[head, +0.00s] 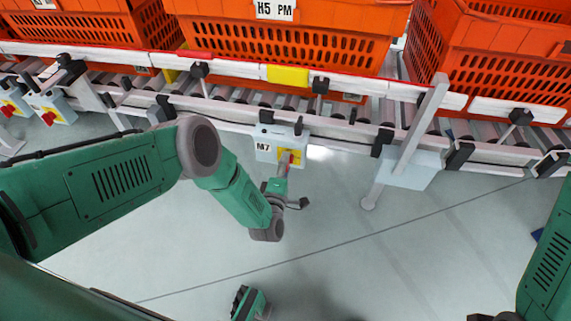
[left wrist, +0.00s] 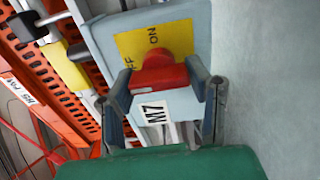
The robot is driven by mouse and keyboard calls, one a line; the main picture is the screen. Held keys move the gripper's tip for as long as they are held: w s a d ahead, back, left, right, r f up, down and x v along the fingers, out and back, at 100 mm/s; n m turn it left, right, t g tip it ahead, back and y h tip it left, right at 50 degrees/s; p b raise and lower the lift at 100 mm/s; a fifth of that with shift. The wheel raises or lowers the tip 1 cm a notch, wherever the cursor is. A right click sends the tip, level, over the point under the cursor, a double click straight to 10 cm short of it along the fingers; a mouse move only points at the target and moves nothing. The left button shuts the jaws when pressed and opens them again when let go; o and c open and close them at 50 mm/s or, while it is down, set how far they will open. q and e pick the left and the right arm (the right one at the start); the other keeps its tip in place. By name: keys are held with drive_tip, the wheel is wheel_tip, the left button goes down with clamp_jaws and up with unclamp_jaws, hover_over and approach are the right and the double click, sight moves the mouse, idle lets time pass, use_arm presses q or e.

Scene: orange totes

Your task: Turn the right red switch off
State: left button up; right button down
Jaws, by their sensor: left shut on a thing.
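The right red switch (head: 286,157) sits on a yellow plate on a pale blue box labelled M7 (head: 265,146), fixed to the conveyor's front side. In the left wrist view the red switch (left wrist: 160,74) has its broad handle across the plate (left wrist: 133,44), with ON lettering above it and OFF partly covered at the left. My left gripper (head: 284,165) is at the box; in the left wrist view its two dark fingers (left wrist: 162,88) are shut on the handle's two ends.
Two more boxes with red switches, (head: 8,108) and (head: 48,117), are at the far left. A pale metal post (head: 420,125) stands right of the M7 box. The grey floor in front is mostly clear.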

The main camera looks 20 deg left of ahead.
use_arm(q)
drive_tip(key=shift+s+f, duration=0.25)
drive_tip(key=shift+f, duration=0.05)
drive_tip(key=o, duration=1.2)
drive_tip(key=shift+w+r, duration=0.1)
drive_tip(key=s, duration=1.2)
drive_tip(key=shift+d, duration=0.4)
